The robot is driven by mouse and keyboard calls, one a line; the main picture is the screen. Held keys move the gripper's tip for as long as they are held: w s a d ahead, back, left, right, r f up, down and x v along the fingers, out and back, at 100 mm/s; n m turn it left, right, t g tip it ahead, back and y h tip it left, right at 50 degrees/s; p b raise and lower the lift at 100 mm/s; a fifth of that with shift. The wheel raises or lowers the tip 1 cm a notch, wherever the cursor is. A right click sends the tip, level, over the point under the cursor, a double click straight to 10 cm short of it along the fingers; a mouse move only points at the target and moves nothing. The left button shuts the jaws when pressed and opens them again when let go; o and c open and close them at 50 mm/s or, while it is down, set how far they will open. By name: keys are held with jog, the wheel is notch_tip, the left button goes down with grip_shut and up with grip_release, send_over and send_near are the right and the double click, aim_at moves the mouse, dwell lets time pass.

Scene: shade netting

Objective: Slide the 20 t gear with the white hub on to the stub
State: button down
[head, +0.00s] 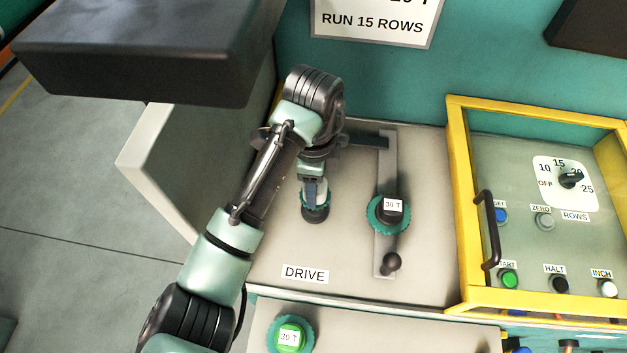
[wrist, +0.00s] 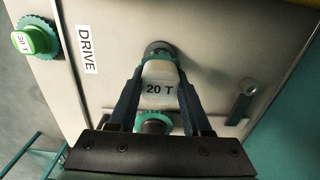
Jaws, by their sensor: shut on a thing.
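The 20 t gear shows its white hub (wrist: 158,88), marked "20 T", between the two fingers of my gripper (wrist: 157,82) in the wrist view. My gripper (head: 315,188) is shut on this hub and points down at the drive panel. The gear's teal toothed rim (head: 316,203) shows just below the fingers in the head view. The dark round stub (head: 316,215) is right at the rim, and shows past the hub in the wrist view (wrist: 157,47). I cannot tell whether the gear's bore is over the stub or just above it.
A teal gear with a dark 30 T knob (head: 376,218) sits on the slotted arm to the right, close to my gripper. A ball-ended handle (head: 391,264) is below it. A green-hubbed 30 T gear (head: 289,335) is at the front. The yellow-framed control box (head: 455,200) stands right.

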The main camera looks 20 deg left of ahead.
jog(key=shift+f, duration=1.1)
dwell(1.2)
jog(key=shift+f+b, duration=0.6)
jog(key=shift+f, duration=0.2)
jog(key=shift+f, duration=0.1)
dwell(0.4)
jog(key=shift+c, duration=1.3)
grip_release()
notch_tip(320, 180, up, 13)
jog(key=p, duration=0.4)
